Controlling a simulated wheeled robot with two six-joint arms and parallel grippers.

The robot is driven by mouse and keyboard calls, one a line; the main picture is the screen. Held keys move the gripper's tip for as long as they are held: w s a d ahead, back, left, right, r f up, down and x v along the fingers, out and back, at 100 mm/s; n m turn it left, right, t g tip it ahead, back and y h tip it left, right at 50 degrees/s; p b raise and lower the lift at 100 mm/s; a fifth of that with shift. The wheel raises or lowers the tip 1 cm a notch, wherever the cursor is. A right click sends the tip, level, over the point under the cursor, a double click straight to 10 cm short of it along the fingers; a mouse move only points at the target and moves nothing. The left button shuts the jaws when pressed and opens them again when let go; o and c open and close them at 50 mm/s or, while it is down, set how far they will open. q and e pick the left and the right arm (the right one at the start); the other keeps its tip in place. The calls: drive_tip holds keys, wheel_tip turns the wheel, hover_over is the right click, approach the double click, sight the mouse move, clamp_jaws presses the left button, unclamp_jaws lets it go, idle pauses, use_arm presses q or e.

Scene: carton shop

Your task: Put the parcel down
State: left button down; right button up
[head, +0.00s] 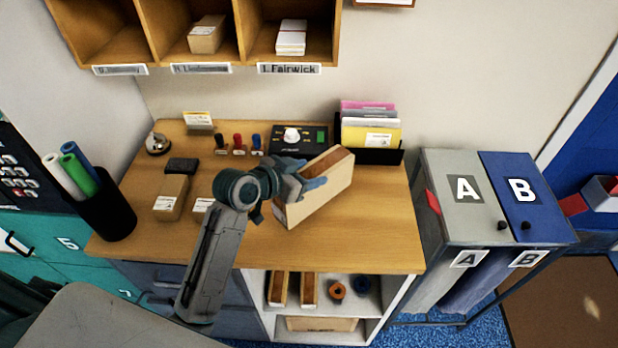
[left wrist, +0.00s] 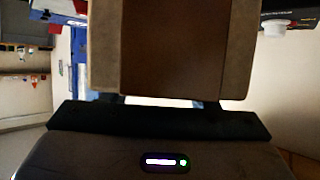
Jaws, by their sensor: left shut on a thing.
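A brown cardboard parcel (head: 318,192) is held tilted over the right half of the wooden counter (head: 385,233) in the head view. My left gripper (head: 308,184) is shut on the parcel. In the left wrist view the parcel (left wrist: 180,50) fills the upper middle, right in front of the gripper. The head view does not clearly show whether the parcel's lower edge touches the counter. My right gripper is not in view.
A small parcel (head: 171,197) lies on the counter's left. Several stamps (head: 238,145), a scale (head: 300,139) and a file holder (head: 372,135) stand at the back. Bins A (head: 465,187) and B (head: 522,190) stand right. The counter's right front is clear.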

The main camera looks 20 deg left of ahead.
use_arm(q)
drive_tip(key=shift+w+d, duration=0.15)
drive_tip(key=shift+w, duration=0.05)
drive_tip(key=shift+f, duration=0.1)
wheel_tip(320, 180, down, 2)
drive_tip(key=shift+f+p, duration=0.1)
drive_tip(key=shift+p, duration=0.65)
drive_tip(key=shift+f, duration=0.5)
drive_tip(key=shift+f, duration=0.1)
drive_tip(key=c, duration=1)
unclamp_jaws()
drive_tip(key=shift+f, duration=0.2)
drive_tip(key=o, duration=0.5)
drive_tip(key=shift+s+r, duration=0.1)
